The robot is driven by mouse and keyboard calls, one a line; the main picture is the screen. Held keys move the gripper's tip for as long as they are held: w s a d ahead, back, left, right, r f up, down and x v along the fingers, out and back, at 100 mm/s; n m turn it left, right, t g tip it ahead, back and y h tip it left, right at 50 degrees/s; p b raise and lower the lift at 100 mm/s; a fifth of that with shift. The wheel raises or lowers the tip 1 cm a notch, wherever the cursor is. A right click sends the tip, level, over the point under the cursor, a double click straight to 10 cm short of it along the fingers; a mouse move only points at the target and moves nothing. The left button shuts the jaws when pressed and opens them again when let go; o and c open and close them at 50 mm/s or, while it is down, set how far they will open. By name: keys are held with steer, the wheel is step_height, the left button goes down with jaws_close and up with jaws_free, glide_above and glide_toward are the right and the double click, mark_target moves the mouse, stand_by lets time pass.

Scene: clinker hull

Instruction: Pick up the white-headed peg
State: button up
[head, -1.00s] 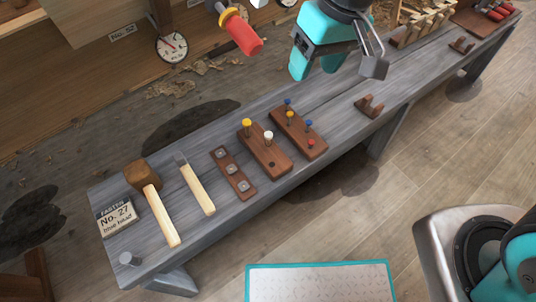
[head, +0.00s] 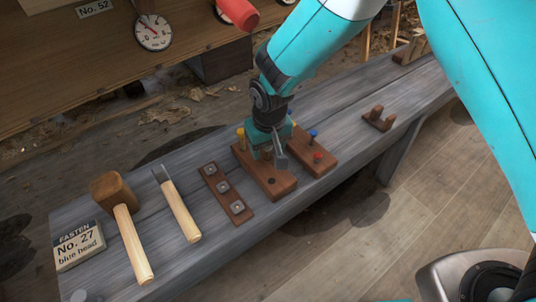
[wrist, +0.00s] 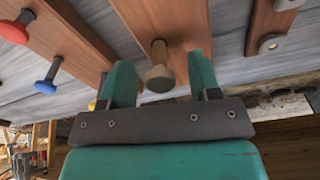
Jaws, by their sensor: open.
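My gripper (wrist: 163,76) is open, with one teal finger on each side of the peg head and gaps visible.
A yellow peg (head: 240,134) stands close to my gripper. The right-hand block holds blue (head: 313,134) and red (head: 318,156) pegs.

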steer(key=shift+f, duration=0.65)
steer(key=c, duration=1)
steer(key=shift+r, duration=0.1)
